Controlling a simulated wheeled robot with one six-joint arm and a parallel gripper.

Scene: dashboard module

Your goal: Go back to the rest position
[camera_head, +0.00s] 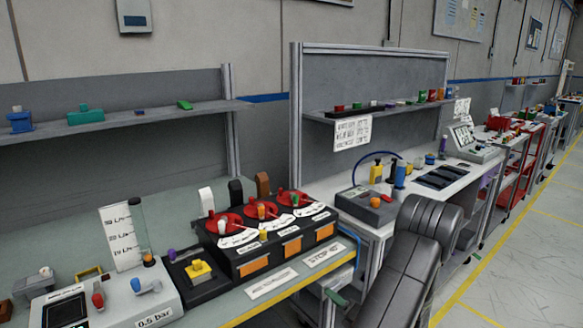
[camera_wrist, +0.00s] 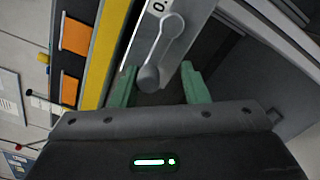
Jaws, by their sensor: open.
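My gripper (camera_wrist: 158,66) shows in the wrist view with its two green fingers spread apart. A grey lever with a round knob (camera_wrist: 148,76) appears between the fingers. It is fixed to a light grey panel (camera_wrist: 181,28) marked with a "0". I cannot tell whether the fingers touch the knob. In the head view my dark arm reaches down in front of the bench at the lower right, and most of my gripper is hidden there. The black dashboard module (camera_head: 236,261) with red dials and orange panels stands on the bench to its left.
The bench's yellow front edge (camera_wrist: 104,45) runs close beside the gripper. A white device (camera_head: 158,308) marked "0.5 bar" stands at the lower left. A second bench (camera_head: 455,190) with a grey box (camera_head: 352,205) lies behind the arm. Open floor (camera_head: 530,265) is at the right.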

